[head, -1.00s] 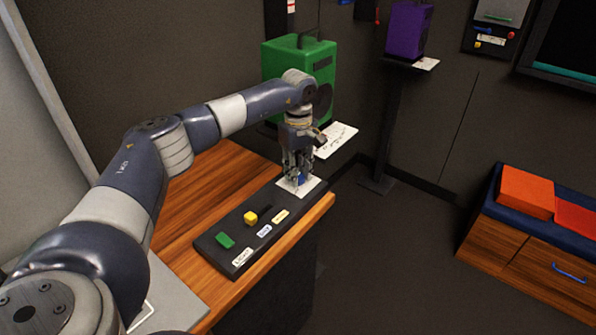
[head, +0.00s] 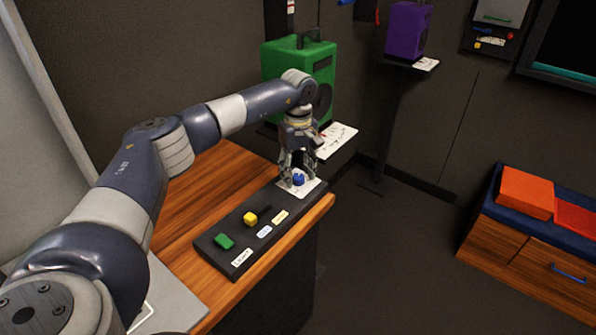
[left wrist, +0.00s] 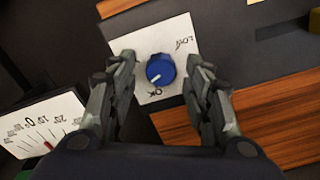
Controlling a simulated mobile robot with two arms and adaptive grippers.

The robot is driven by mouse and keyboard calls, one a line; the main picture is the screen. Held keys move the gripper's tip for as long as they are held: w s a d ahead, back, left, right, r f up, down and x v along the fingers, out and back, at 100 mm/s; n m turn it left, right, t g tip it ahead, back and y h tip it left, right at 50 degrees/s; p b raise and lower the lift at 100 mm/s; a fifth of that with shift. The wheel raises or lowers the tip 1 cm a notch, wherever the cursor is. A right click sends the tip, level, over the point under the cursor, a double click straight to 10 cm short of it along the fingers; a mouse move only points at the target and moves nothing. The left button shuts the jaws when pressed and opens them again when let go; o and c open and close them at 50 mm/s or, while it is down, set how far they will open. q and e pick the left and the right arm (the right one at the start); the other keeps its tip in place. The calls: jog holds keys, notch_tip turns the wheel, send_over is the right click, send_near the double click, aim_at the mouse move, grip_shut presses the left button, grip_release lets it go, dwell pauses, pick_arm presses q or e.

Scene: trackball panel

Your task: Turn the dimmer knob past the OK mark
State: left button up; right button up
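The blue dimmer knob (head: 299,180) sits on a white card at the far end of the dark panel (head: 222,258). In the left wrist view the knob (left wrist: 160,70) is near the centre, with a white pointer line aimed to the lower left. The handwritten OK mark (left wrist: 155,91) is just below the knob, and the pointer lies close to its left. Another handwritten label, apparently LOW, is at the card's upper right. My left gripper (head: 298,171) is open just above the knob, its fingers (left wrist: 161,66) apart on both sides without visible contact. My right gripper is out of view.
The panel lies on a wooden counter (head: 200,192). A green speaker (head: 285,65) stands behind my gripper.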

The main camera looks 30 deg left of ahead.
aim_at(298, 176)
pick_arm(q)
jog(key=shift+r, duration=0.1)
notch_tip(298, 176, up, 12)
dwell(0.5)
jog(key=shift+f, duration=0.2)
dwell(0.3)
